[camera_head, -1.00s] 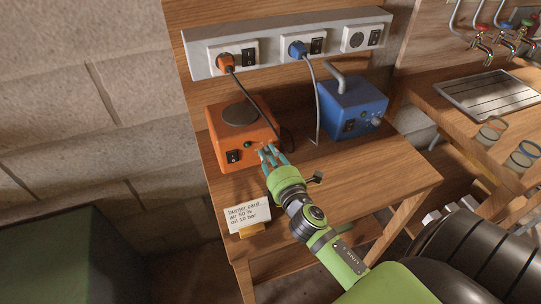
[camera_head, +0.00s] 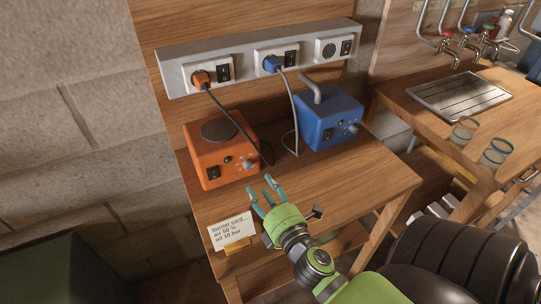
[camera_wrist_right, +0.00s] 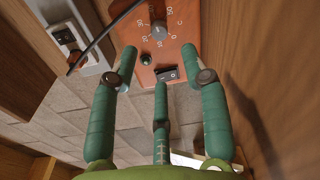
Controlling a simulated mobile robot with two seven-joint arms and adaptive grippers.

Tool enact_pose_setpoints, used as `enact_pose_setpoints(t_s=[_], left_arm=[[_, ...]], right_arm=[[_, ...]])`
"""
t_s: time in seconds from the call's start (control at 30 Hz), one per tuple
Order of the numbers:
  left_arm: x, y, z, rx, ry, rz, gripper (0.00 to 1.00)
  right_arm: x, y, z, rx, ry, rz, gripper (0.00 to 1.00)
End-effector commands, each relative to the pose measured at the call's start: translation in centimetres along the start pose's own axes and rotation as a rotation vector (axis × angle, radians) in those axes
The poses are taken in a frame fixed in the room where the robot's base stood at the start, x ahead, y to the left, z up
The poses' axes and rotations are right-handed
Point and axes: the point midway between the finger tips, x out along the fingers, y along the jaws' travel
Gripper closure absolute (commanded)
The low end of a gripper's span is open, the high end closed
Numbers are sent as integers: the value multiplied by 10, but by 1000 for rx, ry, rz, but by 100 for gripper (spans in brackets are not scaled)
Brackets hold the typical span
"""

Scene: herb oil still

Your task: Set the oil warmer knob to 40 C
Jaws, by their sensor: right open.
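The orange box (camera_head: 222,150) with a round dark plate on top, which looks like the oil warmer, stands on the wooden table. Its grey knob (camera_head: 247,164) is on the front, beside a small green lamp (camera_head: 228,160) and a black switch (camera_head: 213,173). In the right wrist view the knob (camera_wrist_right: 159,32) shows upside down inside a printed number scale; I cannot tell its exact setting. My right gripper (camera_head: 267,190) is open and empty in front of the box, apart from the knob. Its three spread teal fingers (camera_wrist_right: 160,62) frame the knob in the wrist view.
A blue box (camera_head: 330,118) with a pipe stands to the right. A power strip (camera_head: 258,58) with orange and blue plugs runs behind; their cables hang near both boxes. A burner card (camera_head: 231,230) stands at the table's front left. Bare tabletop (camera_head: 350,180) lies to the right.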

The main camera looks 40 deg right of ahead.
Motion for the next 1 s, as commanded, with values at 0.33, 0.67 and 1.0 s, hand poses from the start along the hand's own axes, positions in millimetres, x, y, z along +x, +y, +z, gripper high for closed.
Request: enact_pose_setpoints(t_s=[0.33, 0.67, 1.0], left_arm=[[0, 0, 0, 0, 0, 1, 39], [0, 0, 0, 0, 0, 1, 39], [0, 0, -2, 0, 3, 1, 39]], right_arm=[[-39, 0, 0, 1, 0, -2, 54], [-40, 0, 0, 0, 1, 0, 54], [-40, 0, -1, 1, 1, -1, 54]])
